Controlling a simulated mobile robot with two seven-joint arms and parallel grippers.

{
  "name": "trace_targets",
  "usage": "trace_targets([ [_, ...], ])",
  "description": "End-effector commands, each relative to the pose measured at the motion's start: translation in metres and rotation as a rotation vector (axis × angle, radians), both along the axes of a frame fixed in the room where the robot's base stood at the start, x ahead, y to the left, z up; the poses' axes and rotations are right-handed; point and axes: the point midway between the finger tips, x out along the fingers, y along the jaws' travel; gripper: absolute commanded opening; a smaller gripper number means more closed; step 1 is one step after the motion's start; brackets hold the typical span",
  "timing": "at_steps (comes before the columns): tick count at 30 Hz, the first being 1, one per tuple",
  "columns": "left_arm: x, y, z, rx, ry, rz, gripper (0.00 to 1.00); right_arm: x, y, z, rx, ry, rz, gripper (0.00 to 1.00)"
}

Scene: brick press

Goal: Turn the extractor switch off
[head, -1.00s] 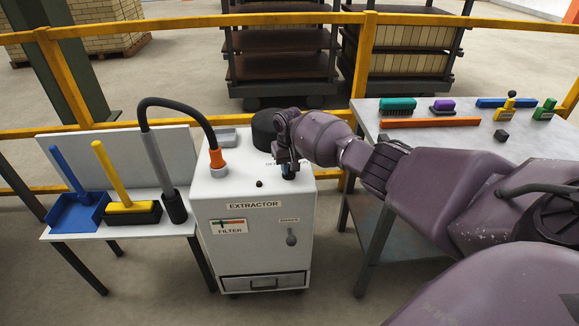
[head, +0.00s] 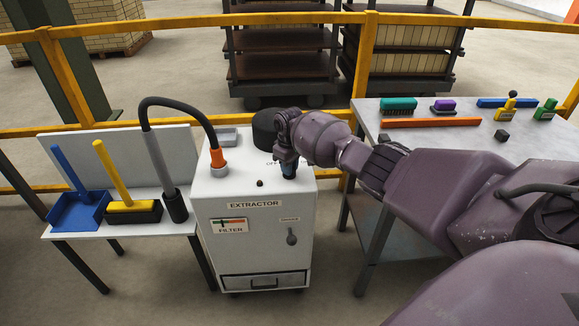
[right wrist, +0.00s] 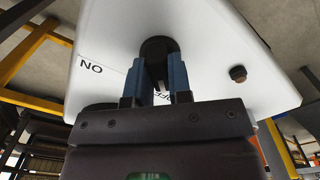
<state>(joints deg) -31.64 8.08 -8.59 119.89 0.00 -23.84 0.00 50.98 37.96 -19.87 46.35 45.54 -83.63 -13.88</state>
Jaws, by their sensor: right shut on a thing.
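The extractor (head: 253,245) is a white cabinet with an EXTRACTOR label. Its switch is a black knob (right wrist: 158,46) on the top face, seen in the right wrist view. My right gripper (head: 289,174) points down at the right of the cabinet top. Its blue fingers (right wrist: 158,75) are closed on the knob, one on each side. An ON label (right wrist: 91,66) shows upside down left of the knob; an OFF label is partly hidden between the fingers. A small dark brown lamp or button (head: 260,183) is on the top, apart from the gripper. My left gripper is out of view.
A hose (head: 178,103) rises from an orange collar on the cabinet. A side table (head: 125,232) at left bears a blue dustpan and a yellow brush. A grey table (head: 445,142) at right holds brushes and small tools. Yellow rails (head: 300,18) stand behind.

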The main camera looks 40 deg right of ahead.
Motion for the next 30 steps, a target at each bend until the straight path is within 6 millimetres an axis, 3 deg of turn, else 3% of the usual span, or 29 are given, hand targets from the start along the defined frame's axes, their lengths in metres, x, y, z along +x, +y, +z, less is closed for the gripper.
trace_targets([
  [10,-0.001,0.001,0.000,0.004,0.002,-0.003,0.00,0.001,0.000,0.001,0.000,-0.004,0.005,0.00],
  [11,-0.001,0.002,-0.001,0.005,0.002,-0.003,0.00,0.001,0.000,0.001,0.000,-0.004,0.005,0.24],
  [15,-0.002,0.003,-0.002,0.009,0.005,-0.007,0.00,0.001,0.000,0.001,0.000,-0.003,0.004,0.45],
  [24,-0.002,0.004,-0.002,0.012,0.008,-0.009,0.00,0.001,0.000,0.002,0.000,-0.002,0.003,0.45],
  [30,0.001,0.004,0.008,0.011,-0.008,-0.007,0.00,0.001,0.000,0.026,0.000,-0.006,0.003,0.45],
])
